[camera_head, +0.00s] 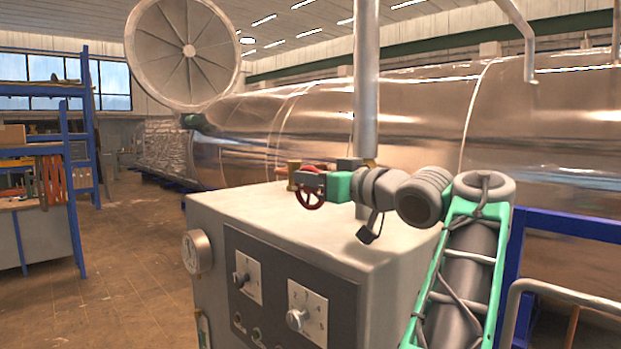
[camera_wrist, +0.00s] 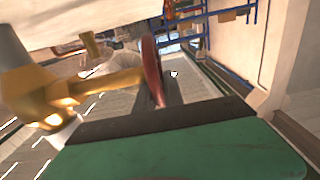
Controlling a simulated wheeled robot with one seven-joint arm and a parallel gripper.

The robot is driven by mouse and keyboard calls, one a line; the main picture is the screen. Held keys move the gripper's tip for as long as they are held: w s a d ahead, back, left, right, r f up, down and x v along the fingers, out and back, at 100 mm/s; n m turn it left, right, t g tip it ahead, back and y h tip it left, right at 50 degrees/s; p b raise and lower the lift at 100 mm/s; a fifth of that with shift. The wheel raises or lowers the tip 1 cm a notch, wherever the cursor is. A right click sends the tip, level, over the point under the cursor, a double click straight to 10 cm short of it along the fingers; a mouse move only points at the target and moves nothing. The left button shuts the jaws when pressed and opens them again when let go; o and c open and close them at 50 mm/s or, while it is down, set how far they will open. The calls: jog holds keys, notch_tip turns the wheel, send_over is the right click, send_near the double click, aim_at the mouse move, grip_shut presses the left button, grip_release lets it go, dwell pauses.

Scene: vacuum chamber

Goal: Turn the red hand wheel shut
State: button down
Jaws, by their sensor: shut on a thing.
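The red hand wheel (camera_head: 308,187) stands upright above the top of the grey cabinet, beside a brass valve body (camera_head: 292,175). My gripper (camera_head: 322,184) reaches it from the right and is shut on the wheel's near rim. In the wrist view the red wheel (camera_wrist: 152,70) shows edge-on, with its lower rim at my gripper's dark finger pads (camera_wrist: 165,104). The brass valve (camera_wrist: 75,90) lies to the left of the wheel there. The green gripper body hides part of the wheel's rim.
A vertical steel pipe (camera_head: 366,80) rises close behind my wrist. A large shiny chamber (camera_head: 400,120) fills the back. Open floor (camera_head: 130,260) lies to the left.

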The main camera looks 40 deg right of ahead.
jog(key=shift+s+f+t+b, duration=0.1)
jog(key=shift+f+t+b, duration=0.3)
jog(key=shift+b, duration=0.85)
jog(key=shift+r+t+b, duration=0.3)
jog(key=shift+t+b, duration=0.05)
jog(key=shift+t, duration=0.05)
jog(key=shift+r, duration=0.1)
jog(key=c, duration=1.4)
grip_release()
jog(key=shift+c, duration=0.2)
jog(key=shift+s, duration=0.15)
